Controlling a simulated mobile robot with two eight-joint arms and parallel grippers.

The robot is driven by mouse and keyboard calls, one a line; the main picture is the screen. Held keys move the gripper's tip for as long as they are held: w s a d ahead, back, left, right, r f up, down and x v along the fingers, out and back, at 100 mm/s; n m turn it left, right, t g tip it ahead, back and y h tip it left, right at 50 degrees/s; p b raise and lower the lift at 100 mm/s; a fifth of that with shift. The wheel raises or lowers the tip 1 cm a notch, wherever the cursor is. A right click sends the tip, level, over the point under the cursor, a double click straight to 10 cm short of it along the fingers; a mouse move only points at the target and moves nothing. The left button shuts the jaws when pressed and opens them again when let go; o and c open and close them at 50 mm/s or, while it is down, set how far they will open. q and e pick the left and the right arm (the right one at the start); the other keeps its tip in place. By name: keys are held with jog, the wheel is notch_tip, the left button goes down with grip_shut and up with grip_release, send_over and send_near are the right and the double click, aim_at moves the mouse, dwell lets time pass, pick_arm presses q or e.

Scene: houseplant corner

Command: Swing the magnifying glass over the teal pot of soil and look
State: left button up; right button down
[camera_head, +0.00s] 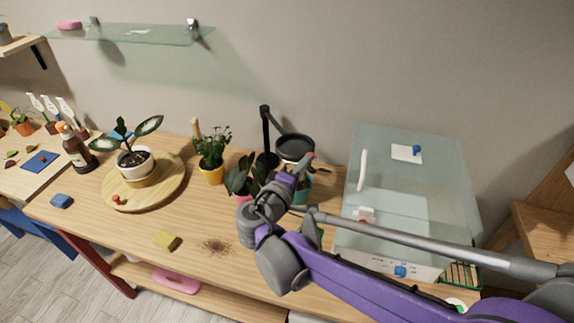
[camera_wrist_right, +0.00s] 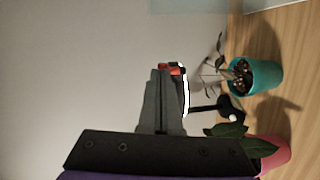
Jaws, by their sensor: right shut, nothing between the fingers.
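The magnifying glass has a black stand and a round dark-rimmed lens (camera_head: 296,148). In the head view the lens appears just above the teal pot (camera_head: 305,190), which my arm partly hides. In the right wrist view the teal pot (camera_wrist_right: 256,80) shows soil and a thin leafy plant. A white-edged curve of the lens (camera_wrist_right: 185,90) shows beside my fingers, the rest hidden behind them. My right gripper (camera_head: 304,161) is shut and empty, close to the lens rim; I cannot tell if they touch. I cannot tell whether the lens is squarely over the soil. My left gripper is out of view.
A pink pot (camera_wrist_right: 272,155) with broad leaves stands close by the teal pot. A yellow pot (camera_head: 212,172) and a round wooden board (camera_head: 172,187) stand left. A glass-topped case (camera_head: 410,180) is at right. A yellow sponge (camera_head: 166,241) and spilled soil (camera_head: 215,246) lie in front.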

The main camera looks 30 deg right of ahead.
jog(key=shift+d, duration=1)
